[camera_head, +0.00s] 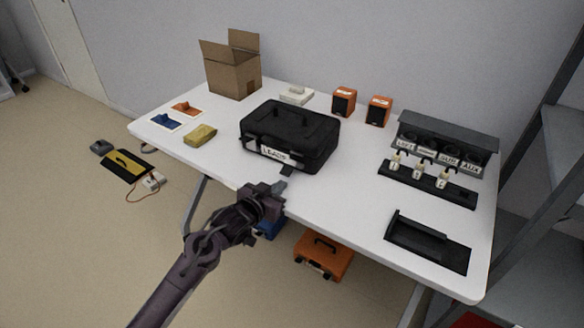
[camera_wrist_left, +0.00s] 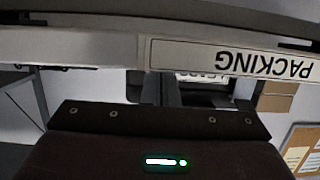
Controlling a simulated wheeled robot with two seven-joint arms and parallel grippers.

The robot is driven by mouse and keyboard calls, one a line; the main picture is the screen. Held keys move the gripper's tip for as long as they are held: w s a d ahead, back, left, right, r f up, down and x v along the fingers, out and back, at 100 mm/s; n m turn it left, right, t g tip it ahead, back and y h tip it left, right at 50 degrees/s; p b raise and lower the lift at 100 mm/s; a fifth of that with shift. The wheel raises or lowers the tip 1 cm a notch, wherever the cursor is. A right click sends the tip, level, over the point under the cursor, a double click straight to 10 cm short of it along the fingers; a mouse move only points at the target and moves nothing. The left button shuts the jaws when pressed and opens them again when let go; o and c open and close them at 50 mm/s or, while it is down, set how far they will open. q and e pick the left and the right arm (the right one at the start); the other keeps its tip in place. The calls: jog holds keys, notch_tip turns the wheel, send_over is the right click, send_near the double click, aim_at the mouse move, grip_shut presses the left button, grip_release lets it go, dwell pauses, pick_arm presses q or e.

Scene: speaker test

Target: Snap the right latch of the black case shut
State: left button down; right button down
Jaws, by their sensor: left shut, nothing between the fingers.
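A dark flap, seemingly the right latch (camera_head: 287,170), sticks out low at the right of the label. Another dark latch piece (camera_head: 251,141) is at the left of the label. My left gripper (camera_head: 278,188) is shut and empty at the table's front edge, just in front of the case and apart from it. In the left wrist view the fingers (camera_wrist_left: 160,88) point toward the label, which is partly hidden. My right gripper is not in view.
The white table (camera_head: 350,205) has an edge marked PACKING (camera_wrist_left: 235,58) close to my left gripper. A black rack (camera_head: 428,182) and black tray (camera_head: 428,240) stand to the right. An orange case (camera_head: 322,256) is below the table.

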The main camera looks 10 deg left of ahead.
pick_arm(q)
jog(key=shift+w+d+r, duration=0.2)
jog(key=shift+w+r, duration=0.05)
jog(key=shift+w, duration=0.4)
jog(key=shift+w+d+r, duration=0.2)
jog(key=shift+w, duration=0.4)
dwell(0.3)
dwell(0.4)
jog(key=shift+p+v, duration=0.85)
jog(key=s+p, duration=0.1)
jog(key=s+a+p, duration=0.1)
jog(key=s, duration=0.1)
jog(key=s+p, duration=0.1)
jog(key=s, duration=0.1)
jog(key=shift+a+f, duration=0.2)
jog(key=shift+a, duration=0.15)
